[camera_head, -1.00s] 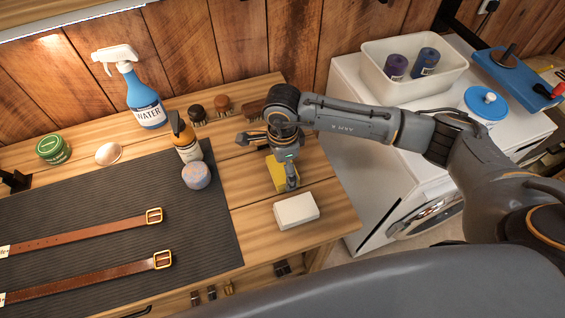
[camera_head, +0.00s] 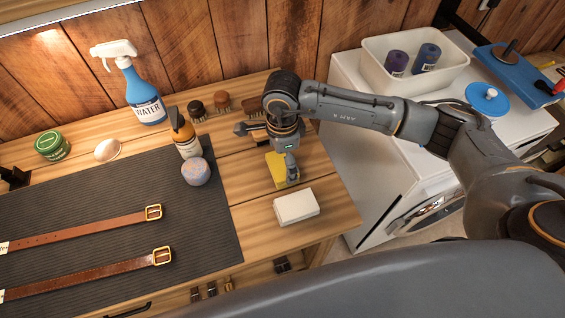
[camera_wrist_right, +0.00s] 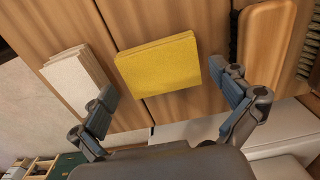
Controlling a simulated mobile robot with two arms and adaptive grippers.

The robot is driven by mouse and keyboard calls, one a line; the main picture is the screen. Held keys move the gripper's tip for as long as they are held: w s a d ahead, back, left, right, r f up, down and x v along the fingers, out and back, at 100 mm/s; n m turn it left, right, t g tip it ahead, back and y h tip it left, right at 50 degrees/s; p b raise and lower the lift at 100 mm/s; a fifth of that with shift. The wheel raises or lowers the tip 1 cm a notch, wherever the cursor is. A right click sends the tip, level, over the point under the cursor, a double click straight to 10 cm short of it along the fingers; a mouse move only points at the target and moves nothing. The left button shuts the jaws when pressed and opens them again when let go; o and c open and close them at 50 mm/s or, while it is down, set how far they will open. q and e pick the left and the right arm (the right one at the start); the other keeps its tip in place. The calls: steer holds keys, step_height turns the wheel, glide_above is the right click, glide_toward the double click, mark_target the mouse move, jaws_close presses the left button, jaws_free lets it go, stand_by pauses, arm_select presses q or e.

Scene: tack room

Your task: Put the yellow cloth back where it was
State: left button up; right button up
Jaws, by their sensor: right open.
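The yellow cloth (camera_head: 276,169) is a folded square lying flat on the wooden workbench, between the brushes and a white folded cloth. It also shows whole in the right wrist view (camera_wrist_right: 158,65). My right gripper (camera_head: 268,157) is above the yellow cloth in the head view and hides part of it. In the right wrist view the two fingers of my right gripper (camera_wrist_right: 170,100) are spread wide, with nothing between them, and the cloth lies beyond them, apart from the tips. My left gripper is not in view.
A white folded cloth (camera_head: 296,206) lies just in front. Brushes (camera_head: 222,103) stand behind. A brown spray bottle (camera_head: 186,135), a blue water bottle (camera_head: 146,94) and a round sponge-like item (camera_head: 195,172) are to the left.

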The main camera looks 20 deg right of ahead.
mark_target(282, 165)
step_height(282, 165, up, 10)
steer(key=b, duration=0.2)
steer(key=shift+s, duration=0.1)
stand_by(0.5)
